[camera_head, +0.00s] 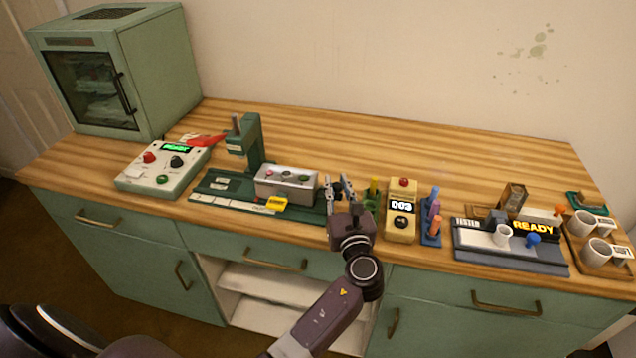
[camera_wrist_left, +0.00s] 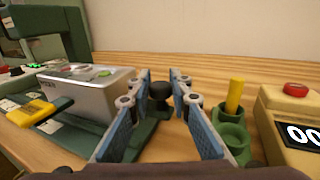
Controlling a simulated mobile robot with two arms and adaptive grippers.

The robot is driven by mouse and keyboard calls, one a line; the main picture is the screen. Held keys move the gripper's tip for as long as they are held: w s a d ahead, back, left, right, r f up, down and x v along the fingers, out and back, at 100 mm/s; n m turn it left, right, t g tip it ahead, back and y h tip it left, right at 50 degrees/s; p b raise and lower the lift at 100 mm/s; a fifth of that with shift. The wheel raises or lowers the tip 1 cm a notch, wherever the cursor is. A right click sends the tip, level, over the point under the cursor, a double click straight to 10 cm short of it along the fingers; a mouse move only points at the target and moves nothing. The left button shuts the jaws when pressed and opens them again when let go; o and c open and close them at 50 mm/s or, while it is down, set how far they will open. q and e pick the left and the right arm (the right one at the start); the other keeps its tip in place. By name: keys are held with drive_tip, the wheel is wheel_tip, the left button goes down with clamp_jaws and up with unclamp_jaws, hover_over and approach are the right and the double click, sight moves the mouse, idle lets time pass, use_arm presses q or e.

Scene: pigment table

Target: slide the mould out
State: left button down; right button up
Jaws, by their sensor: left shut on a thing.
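The mould seems to be the silver block (camera_head: 287,182) with coloured spots on top, sitting on the green base (camera_head: 222,186) of a press. It also shows at the left of the wrist view (camera_wrist_left: 88,92). A yellow tab (camera_head: 276,203) sticks out at its front. My left gripper (camera_head: 340,188) is just right of the block, at the right end of the base. Whether the knob joins the block is hidden. My right gripper is out of view.
Right of my left gripper stand a green holder with a yellow stick (camera_wrist_left: 234,97) and a cream counter box (camera_head: 402,212), both close. Further right are a tester (camera_head: 500,245) and white cups. A control box (camera_head: 163,167) and a green cabinet (camera_head: 150,70) stand left. The back of the wooden table is clear.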

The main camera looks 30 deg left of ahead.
use_arm(q)
drive_tip(key=shift+w+d, duration=0.15)
drive_tip(key=shift+d, duration=0.55)
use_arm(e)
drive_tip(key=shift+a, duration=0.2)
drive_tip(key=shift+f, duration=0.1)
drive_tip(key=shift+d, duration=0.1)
use_arm(q)
drive_tip(key=c, duration=1.7)
unclamp_jaws()
drive_tip(key=shift+d, duration=0.2)
drive_tip(key=shift+c, duration=0.2)
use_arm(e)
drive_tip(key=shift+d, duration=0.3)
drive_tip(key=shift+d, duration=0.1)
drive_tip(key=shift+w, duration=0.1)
use_arm(q)
drive_tip(key=shift+s+d, duration=0.2)
drive_tip(key=shift+s, duration=0.2)
drive_tip(key=v, duration=1.1)
drive_tip(key=shift+d, duration=0.1)
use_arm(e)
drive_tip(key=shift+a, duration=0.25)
